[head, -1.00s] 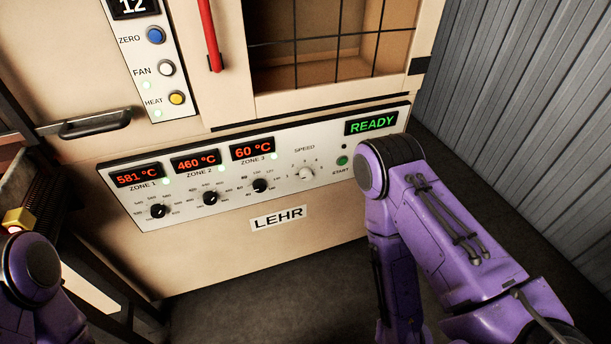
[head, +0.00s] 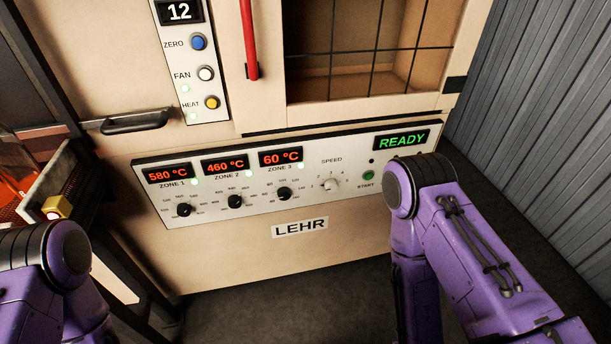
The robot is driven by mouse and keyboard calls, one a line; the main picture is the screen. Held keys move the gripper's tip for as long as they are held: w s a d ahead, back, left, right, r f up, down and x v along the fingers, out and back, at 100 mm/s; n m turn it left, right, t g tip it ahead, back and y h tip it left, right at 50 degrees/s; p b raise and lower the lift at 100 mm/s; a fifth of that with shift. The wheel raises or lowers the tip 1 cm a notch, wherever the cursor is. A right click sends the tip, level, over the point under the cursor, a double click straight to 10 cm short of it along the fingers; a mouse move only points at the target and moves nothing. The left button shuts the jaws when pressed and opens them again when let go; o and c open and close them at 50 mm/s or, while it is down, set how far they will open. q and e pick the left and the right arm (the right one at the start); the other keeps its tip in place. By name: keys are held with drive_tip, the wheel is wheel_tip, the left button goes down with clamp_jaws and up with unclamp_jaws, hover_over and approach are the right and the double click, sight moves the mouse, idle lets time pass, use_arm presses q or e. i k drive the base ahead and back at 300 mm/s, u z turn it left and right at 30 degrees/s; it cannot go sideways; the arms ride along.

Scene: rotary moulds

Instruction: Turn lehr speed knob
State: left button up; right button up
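The lehr speed knob (head: 331,184) is a small white knob under the word SPEED, with numbers around it. It sits on the white lehr control panel (head: 230,211), right of the black zone 3 knob (head: 284,194) and left of the green START button (head: 368,175). Nothing touches the knob. My purple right arm stands at the right, its elbow close to the panel's right end. My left arm is at the lower left. Neither gripper shows in the head view.
The zone displays read 580, 460 and 60 °C, and a green display (head: 402,139) reads READY. A red bar handle (head: 249,40) hangs above the panel. A black drawer handle (head: 135,122) juts out at the left. The floor (head: 290,300) below the panel is clear.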

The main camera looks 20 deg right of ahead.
sight(331, 185)
drive_tip(key=k, duration=1.25)
drive_tip(key=z, duration=0.85)
drive_tip(key=i, duration=0.6)
drive_tip(key=z, duration=0.55)
drive_tip(key=i, duration=0.75)
drive_tip(key=u, duration=0.3)
